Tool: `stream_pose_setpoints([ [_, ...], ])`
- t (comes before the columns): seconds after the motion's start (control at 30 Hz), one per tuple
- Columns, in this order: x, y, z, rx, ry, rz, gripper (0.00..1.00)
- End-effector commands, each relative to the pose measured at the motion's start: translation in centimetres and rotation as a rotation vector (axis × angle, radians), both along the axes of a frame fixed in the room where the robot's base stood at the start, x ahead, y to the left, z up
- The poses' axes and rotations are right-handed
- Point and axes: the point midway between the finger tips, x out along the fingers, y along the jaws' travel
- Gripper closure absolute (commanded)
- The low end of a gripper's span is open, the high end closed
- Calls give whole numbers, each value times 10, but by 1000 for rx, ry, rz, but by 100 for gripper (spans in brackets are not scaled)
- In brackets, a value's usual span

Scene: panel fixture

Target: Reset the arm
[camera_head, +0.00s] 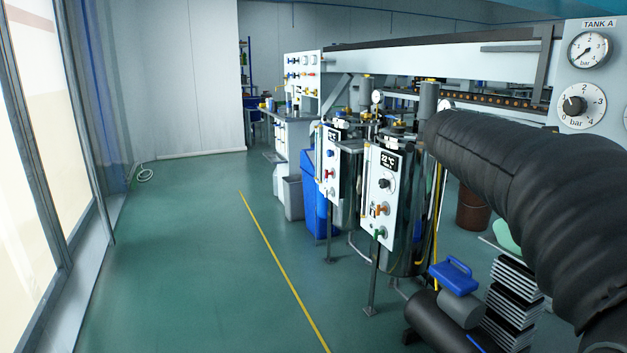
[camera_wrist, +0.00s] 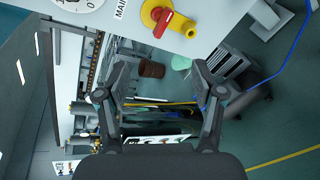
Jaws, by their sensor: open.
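My gripper (camera_wrist: 160,84) shows in the wrist view with its two dark fingers spread apart, open and with nothing between the tips. In the head view my black-sleeved arm (camera_head: 510,180) reaches in from the lower right towards the tanks. My gripper itself cannot be made out there. In the wrist view a white panel with a red-handled yellow valve (camera_wrist: 166,19) lies beyond the fingertips, apart from them.
A TANK A panel with gauges (camera_head: 588,75) is at the upper right. Metal tanks with white control panels (camera_head: 384,190) stand mid-view. A blue bin (camera_head: 318,205) and a stack of dark plates (camera_head: 512,300) stand nearby.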

Motion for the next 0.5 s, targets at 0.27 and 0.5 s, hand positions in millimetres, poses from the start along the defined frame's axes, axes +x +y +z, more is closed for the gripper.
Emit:
stream_pose_setpoints([
  [0.27, -70, 71, -139, 638, -219, -165, 32],
  [0.5, -161, 163, -228, 1147, -362, -414, 32],
])
